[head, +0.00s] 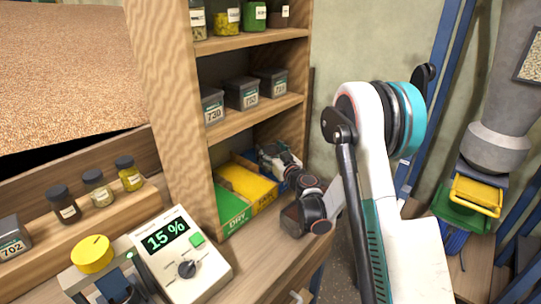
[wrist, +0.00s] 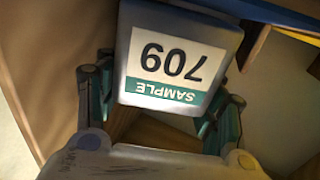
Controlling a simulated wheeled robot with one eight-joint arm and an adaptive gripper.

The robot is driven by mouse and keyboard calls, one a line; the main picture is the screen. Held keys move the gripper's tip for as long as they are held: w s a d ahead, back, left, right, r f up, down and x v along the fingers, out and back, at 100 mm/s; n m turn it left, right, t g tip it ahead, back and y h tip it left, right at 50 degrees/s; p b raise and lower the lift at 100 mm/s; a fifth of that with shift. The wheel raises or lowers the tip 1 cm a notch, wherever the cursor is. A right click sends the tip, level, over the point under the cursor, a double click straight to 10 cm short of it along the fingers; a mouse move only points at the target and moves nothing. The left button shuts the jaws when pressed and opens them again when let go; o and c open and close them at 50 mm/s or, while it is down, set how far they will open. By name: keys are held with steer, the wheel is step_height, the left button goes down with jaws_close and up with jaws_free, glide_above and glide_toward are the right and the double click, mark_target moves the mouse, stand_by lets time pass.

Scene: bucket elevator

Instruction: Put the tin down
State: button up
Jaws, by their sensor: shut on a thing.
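A grey tin (wrist: 178,58) fills the upper middle of the wrist view, its label reading SAMPLE 709 upside down. My gripper (wrist: 158,108) has a finger on each side of the tin and is shut on it. In the head view my gripper (head: 277,160) reaches into the bottom compartment of the wooden shelf, at the back right of the coloured trays. The held tin is hard to make out there, as my gripper and wrist hide most of it. I cannot tell whether its base touches anything.
A green tray (head: 230,208) marked DRY and a yellow tray (head: 248,184) lie in the bottom compartment. Several grey tins (head: 242,93) stand on the shelf above. A meter (head: 180,256) reading 15 %, small jars (head: 95,188) and tin 702 (head: 12,243) are at the left.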

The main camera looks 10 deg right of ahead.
steer(key=shift+w+f, duration=0.3)
steer(key=shift+f, duration=0.1)
steer(key=shift+s+r, duration=0.15)
steer(key=shift+s, duration=0.05)
steer(key=shift+w+f, duration=0.1)
steer(key=shift+f, duration=0.1)
steer(key=o, duration=1.2)
steer(key=shift+c, duration=0.2)
steer(key=shift+r, duration=0.2)
